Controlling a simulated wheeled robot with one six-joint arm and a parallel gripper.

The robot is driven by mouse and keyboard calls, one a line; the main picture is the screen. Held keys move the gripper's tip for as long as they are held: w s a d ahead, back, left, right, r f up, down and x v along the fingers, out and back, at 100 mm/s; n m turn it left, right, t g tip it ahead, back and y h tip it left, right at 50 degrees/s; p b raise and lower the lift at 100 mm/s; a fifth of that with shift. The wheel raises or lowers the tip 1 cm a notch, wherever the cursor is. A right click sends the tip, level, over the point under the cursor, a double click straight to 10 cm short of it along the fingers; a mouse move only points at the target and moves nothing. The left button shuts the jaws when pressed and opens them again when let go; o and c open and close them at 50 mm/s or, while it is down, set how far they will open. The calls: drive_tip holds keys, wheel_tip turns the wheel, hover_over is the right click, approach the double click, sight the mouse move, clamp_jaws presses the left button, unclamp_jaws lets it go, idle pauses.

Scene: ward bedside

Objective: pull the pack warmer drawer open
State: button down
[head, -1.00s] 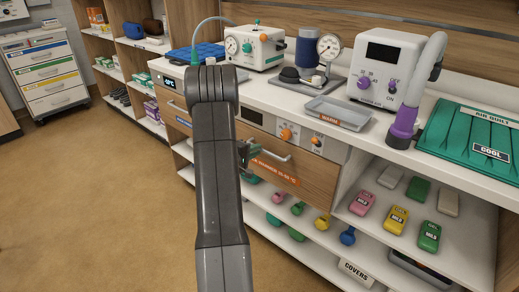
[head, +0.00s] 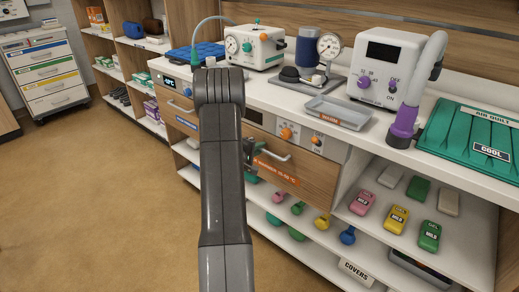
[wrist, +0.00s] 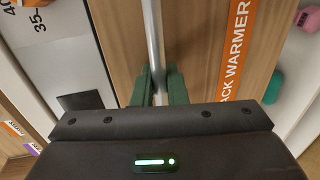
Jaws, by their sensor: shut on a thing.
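The pack warmer drawer (head: 312,176) has a wooden front with an orange label and sits under the counter in the head view. Its front also fills the middle of the wrist view (wrist: 200,50), with the label "PACK WARMER" at right. The drawer looks shut, with no visible gap. Its silver bar handle (head: 277,154) runs along the front and shows as a pale rod in the wrist view (wrist: 153,40). My gripper (wrist: 160,88) is shut on this bar, one green finger on each side. In the head view my arm hides the drawer's left part.
On the counter above stand a metal tray (head: 338,113) labelled "WARM", a white device with a hose (head: 382,68) and a green quilt pack (head: 468,135). Coloured packs (head: 397,218) lie on the open shelves below. The floor (head: 110,190) at left is clear.

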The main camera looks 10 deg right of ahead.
drive_tip(key=f+b+v, duration=0.3)
drive_tip(key=b+v, duration=0.4)
drive_tip(key=v, duration=0.7)
drive_tip(key=a+f+b+v, duration=0.1)
drive_tip(key=f+b+v, duration=0.2)
drive_tip(key=b+v, duration=0.4)
drive_tip(key=shift+s+f+v, duration=0.25)
drive_tip(key=shift+v, duration=4.05)
drive_tip(key=shift+d+r, duration=0.1)
drive_tip(key=c, duration=1.8)
unclamp_jaws()
drive_tip(key=p+v, duration=0.2)
drive_tip(key=v, duration=1.1)
drive_tip(key=shift+s+a+p, duration=0.25)
drive_tip(key=shift+a+p, duration=0.05)
drive_tip(key=shift+a, duration=0.05)
